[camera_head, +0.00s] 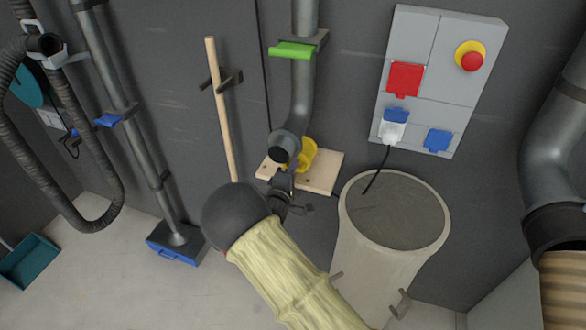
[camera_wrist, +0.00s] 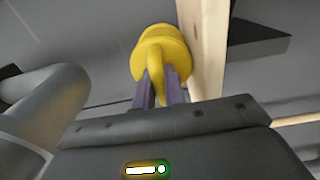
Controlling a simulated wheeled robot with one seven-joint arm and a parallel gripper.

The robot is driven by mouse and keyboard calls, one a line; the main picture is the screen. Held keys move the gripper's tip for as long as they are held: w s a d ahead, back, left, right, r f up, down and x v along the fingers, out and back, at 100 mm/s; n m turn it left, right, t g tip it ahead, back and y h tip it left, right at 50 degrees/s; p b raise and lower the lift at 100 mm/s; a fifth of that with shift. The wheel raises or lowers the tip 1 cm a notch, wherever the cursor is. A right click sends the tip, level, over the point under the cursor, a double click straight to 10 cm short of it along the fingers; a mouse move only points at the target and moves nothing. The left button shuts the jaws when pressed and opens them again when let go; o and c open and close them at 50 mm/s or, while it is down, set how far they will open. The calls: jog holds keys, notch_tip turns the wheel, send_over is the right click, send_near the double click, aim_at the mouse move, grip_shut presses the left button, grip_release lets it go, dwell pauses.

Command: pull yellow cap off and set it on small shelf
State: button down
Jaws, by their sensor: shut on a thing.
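The yellow cap (camera_head: 308,153) is off the grey pipe and just right of the pipe's open lower end (camera_head: 284,148). In the wrist view the cap (camera_wrist: 161,48) shows as a round body with a narrow tab. My gripper (camera_wrist: 158,88) is shut on that tab, one dark finger on each side. In the head view my gripper (camera_head: 291,170) is partly hidden by the pipe end. The small wooden shelf (camera_head: 322,172) is on the wall at the cap; its pale board (camera_wrist: 208,50) is right beside the cap in the wrist view. I cannot tell whether they touch.
The pipe (camera_wrist: 45,110) is close on the left in the wrist view. A wooden pole (camera_head: 222,110) leans left of the shelf. A large bin (camera_head: 385,265) stands right of it, below a socket panel (camera_head: 425,70). The shelf's right part is bare.

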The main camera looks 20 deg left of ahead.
jog(key=c, duration=1.2)
grip_release()
jog(key=shift+o, duration=0.2)
jog(key=shift+s, duration=0.1)
jog(key=shift+s, duration=0.5)
jog(key=s+p, duration=0.3)
jog(key=s, duration=0.7)
jog(key=shift+s+a, duration=0.4)
jog(key=shift+a, duration=0.05)
dwell(0.6)
jog(key=shift+f, duration=0.1)
